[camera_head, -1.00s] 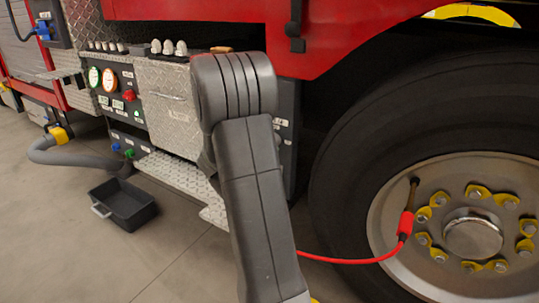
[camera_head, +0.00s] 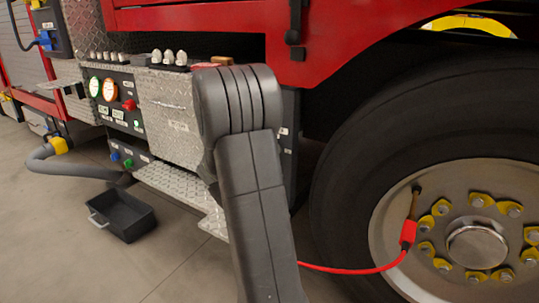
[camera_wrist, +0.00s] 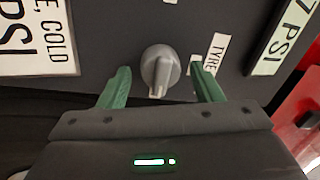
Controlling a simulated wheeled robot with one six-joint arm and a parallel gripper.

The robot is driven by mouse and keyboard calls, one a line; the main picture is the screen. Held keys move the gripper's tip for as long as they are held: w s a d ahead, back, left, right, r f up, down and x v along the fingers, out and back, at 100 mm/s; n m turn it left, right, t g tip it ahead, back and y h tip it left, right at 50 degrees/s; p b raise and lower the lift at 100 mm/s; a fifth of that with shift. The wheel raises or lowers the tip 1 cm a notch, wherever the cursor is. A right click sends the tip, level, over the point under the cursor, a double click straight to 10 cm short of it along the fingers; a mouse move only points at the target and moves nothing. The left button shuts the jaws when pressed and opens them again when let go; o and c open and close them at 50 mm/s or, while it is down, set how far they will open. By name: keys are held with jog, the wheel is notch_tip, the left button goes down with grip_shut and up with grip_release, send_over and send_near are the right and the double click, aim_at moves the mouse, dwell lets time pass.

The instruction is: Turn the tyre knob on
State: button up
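The grey tyre knob (camera_wrist: 160,70) sits on a dark panel in the wrist view, with a white label reading "TYRE" (camera_wrist: 214,52) to its right. Its pointer ridge faces down toward my gripper. My gripper (camera_wrist: 162,88) is open, with one green finger on each side of the knob; a gap shows on the left, and the right finger is close to the knob. I cannot tell whether it touches. In the head view my arm hides the gripper and the knob.
A large wheel (camera_head: 440,110) stands at the right, with a red hose (camera_head: 350,271) clipped at its hub. A gauge panel (camera_head: 118,100) is at the left. A black tray (camera_head: 125,217) lies on the floor. White PSI signs (camera_wrist: 38,38) flank the knob.

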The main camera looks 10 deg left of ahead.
jog(key=r+p+v, duration=0.1)
jog(key=p+v, duration=0.2)
jog(key=v, duration=1)
jog(key=shift+s+a+f, duration=0.25)
jog(key=shift+s+f, duration=0.1)
jog(key=shift+f, duration=0.15)
jog(key=shift+w, duration=0.1)
jog(key=b+x, duration=0.3)
jog(key=x, duration=1)
jog(key=shift+w+d, duration=0.25)
jog(key=shift+w, duration=0.05)
jog(key=shift+s+a, duration=0.1)
jog(key=shift+s, duration=0.05)
